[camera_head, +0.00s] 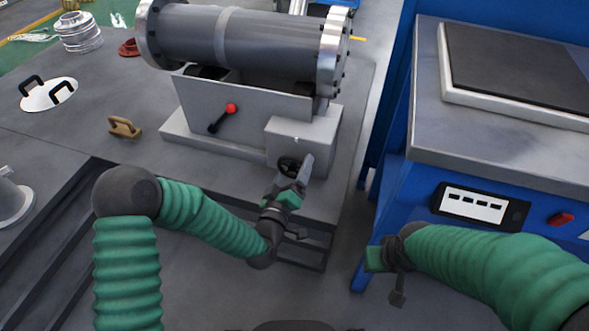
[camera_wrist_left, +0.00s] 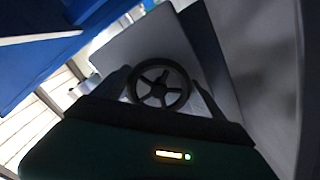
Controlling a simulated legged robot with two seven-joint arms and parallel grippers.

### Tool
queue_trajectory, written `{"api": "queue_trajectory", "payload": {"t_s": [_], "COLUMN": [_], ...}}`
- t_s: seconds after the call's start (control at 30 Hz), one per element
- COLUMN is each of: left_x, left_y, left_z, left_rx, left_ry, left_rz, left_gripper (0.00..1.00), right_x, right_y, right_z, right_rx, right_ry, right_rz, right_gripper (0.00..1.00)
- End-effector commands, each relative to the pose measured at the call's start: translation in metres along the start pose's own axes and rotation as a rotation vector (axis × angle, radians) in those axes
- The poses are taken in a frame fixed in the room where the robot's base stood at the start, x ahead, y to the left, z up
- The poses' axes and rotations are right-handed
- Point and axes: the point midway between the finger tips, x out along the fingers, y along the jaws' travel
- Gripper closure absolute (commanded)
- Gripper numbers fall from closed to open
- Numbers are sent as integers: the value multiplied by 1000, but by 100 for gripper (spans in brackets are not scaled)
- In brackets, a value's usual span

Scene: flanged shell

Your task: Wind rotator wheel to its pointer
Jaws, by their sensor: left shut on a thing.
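The rotator's dark hand wheel (camera_head: 287,166) is on the front of a grey box (camera_head: 300,140) under the flanged shell (camera_head: 235,40). My left gripper (camera_head: 297,170) is at the wheel, partly hiding it. In the left wrist view the spoked wheel (camera_wrist_left: 158,90) sits between the dark fingers, which are shut on its rim. A small orange bar (camera_head: 357,39) sticks out beside the shell's right flange; I cannot tell if it is the pointer. My right gripper (camera_head: 397,285) is over the floor in front of the blue cabinet; its jaws are unclear.
A red-knobbed lever (camera_head: 230,109) is on the stand's front. A tan handle piece (camera_head: 124,127), a white disc with black handles (camera_head: 48,94) and a silver flanged part (camera_head: 78,32) lie on the grey table at left. A blue cabinet (camera_head: 430,230) stands at right, across a gap.

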Motion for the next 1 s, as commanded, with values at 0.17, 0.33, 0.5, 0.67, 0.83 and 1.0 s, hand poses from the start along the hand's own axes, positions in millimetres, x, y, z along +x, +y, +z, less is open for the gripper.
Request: {"api": "queue_trajectory", "payload": {"t_s": [0.17,0.33,0.5,0.67,0.83,1.0], "left_x": [-1,-1,-3,-28,-77,-128], "left_y": [-4,-2,-1,2,2,2], "left_z": [2,1,0,-1,-1,-2], "left_rx": [0,0,0,0,-1,-2], "left_ry": [-5,-3,-3,-8,-9,-12], "left_rz": [-8,-5,-4,-5,-7,-11], "left_gripper": [9,0,0,0,0,0], "right_x": [0,0,-2,-15,-32,-51], "right_y": [0,0,0,0,0,0], "right_z": [0,0,0,-4,-8,-12], "right_rx": [0,0,0,0,0,0], "right_ry": [0,0,0,0,0,0], "right_rz": [0,0,0,0,0,0], "right_gripper": [64,64,64,64,64,64]}}
